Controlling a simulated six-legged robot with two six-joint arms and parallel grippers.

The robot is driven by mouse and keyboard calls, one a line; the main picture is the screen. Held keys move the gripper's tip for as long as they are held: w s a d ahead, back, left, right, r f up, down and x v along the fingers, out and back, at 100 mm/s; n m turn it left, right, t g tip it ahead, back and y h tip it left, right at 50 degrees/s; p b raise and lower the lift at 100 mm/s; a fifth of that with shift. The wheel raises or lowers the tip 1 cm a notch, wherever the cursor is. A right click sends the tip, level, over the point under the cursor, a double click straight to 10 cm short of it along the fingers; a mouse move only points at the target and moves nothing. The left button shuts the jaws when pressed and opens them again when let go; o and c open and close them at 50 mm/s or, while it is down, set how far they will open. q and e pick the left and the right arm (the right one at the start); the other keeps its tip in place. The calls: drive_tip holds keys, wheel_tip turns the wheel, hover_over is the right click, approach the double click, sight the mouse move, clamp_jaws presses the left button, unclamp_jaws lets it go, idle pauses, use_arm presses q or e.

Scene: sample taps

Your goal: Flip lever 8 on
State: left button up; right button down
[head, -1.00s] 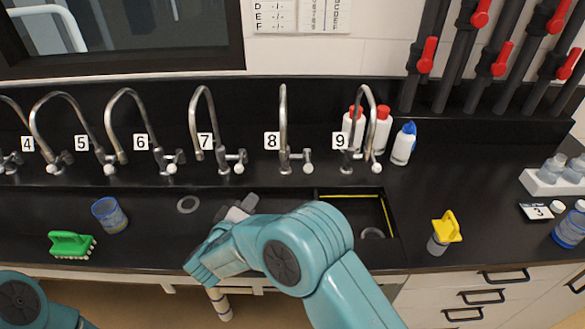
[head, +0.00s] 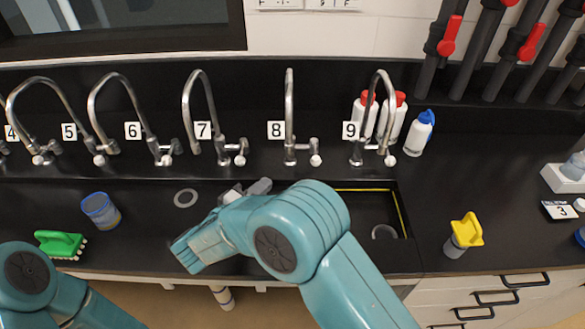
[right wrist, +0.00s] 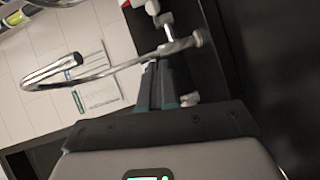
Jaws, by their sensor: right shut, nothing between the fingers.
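Tap 8 (head: 290,110) is a tall silver gooseneck on the back ledge, beside its white "8" label (head: 276,130). Its lever (head: 315,158) has a white end and sits to the right of the tap's base. My right gripper (head: 262,185) is shut and empty, in front of and below tap 8, apart from the lever in the head view. My arm partly hides it. In the right wrist view, the shut fingers (right wrist: 160,82) point toward a silver tap (right wrist: 110,70), whose number cannot be read. My left arm shows at lower left; its gripper is out of view.
Tap 7 (head: 205,115) and tap 9 (head: 372,110) flank tap 8. Several bottles (head: 420,133) stand behind and right of tap 9. A sink (head: 385,215) lies below. A green brush (head: 60,243), a blue beaker (head: 101,210) and a yellow-topped item (head: 465,232) are on the counter.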

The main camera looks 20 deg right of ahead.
drive_tip(key=d, duration=0.2)
drive_tip(key=p, duration=0.2)
approach(315, 151)
drive_tip(key=w+a, duration=0.2)
use_arm(q)
drive_tip(key=r, duration=0.2)
drive_tip(key=r+p, duration=0.1)
drive_tip(key=shift+s+r, duration=0.35)
drive_tip(key=shift+s, duration=0.05)
use_arm(e)
drive_tip(key=d, duration=0.2)
drive_tip(key=d+f, duration=0.1)
drive_tip(key=d, duration=0.1)
drive_tip(key=shift+s+d+f, duration=0.1)
drive_tip(key=shift+s, duration=0.15)
use_arm(q)
drive_tip(key=shift+f, duration=0.1)
use_arm(e)
drive_tip(key=shift+w+f, duration=0.1)
drive_tip(key=shift+w, duration=0.1)
